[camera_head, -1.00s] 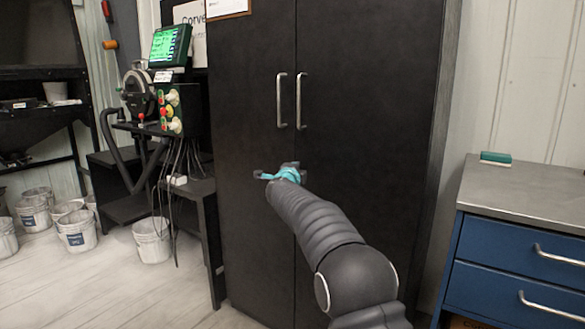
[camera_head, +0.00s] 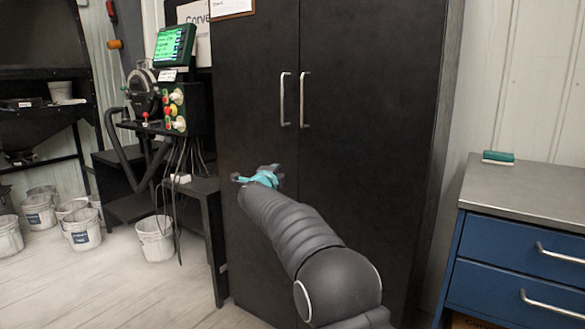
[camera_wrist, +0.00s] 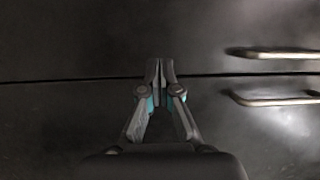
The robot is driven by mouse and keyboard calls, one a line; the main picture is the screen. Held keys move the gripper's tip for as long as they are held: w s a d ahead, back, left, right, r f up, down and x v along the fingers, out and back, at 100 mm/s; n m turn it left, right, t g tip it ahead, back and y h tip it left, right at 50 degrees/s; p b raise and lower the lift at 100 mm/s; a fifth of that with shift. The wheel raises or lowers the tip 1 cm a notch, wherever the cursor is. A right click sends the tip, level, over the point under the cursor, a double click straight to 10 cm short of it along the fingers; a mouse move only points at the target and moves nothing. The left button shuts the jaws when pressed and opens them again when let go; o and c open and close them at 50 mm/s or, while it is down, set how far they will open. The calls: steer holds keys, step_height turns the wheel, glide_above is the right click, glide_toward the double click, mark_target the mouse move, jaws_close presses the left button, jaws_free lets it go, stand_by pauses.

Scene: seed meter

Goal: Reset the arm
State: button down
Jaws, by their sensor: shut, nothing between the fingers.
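My arm reaches up from the bottom of the head view toward a tall black cabinet (camera_head: 375,90). My gripper (camera_wrist: 160,62) is shut and empty in the wrist view, its fingertips together in front of the seam between the cabinet doors. In the head view my gripper (camera_head: 262,172) shows small with teal parts, in front of the left door and below the handles. Two metal handles, the left one (camera_head: 286,99) and the right one (camera_head: 305,99), stand side by side. In the wrist view they lie to the right of my fingers, apart from them. Both doors look closed.
A blue drawer cabinet (camera_head: 500,245) with a grey top stands at right, a green block (camera_head: 497,157) on it. At left are a control box (camera_head: 174,109) with a green screen (camera_head: 175,45), a black side table (camera_head: 190,188) with cables, and several white buckets (camera_head: 155,238) on the floor.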

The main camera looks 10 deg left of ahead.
steer(key=s+a+f+n+g+y, duration=0.45)
steer(key=a+f+n+y, duration=0.4)
steer(key=a, duration=0.45)
steer(key=s+d+f+n+g, duration=0.35)
steer(key=s+f+n, duration=0.2)
steer(key=s, duration=0.35)
steer(key=s+d+n+g+h, duration=0.4)
steer(key=s+d+h, duration=0.4)
steer(key=s+d, duration=3.6)
steer(key=shift+s+d, duration=0.3)
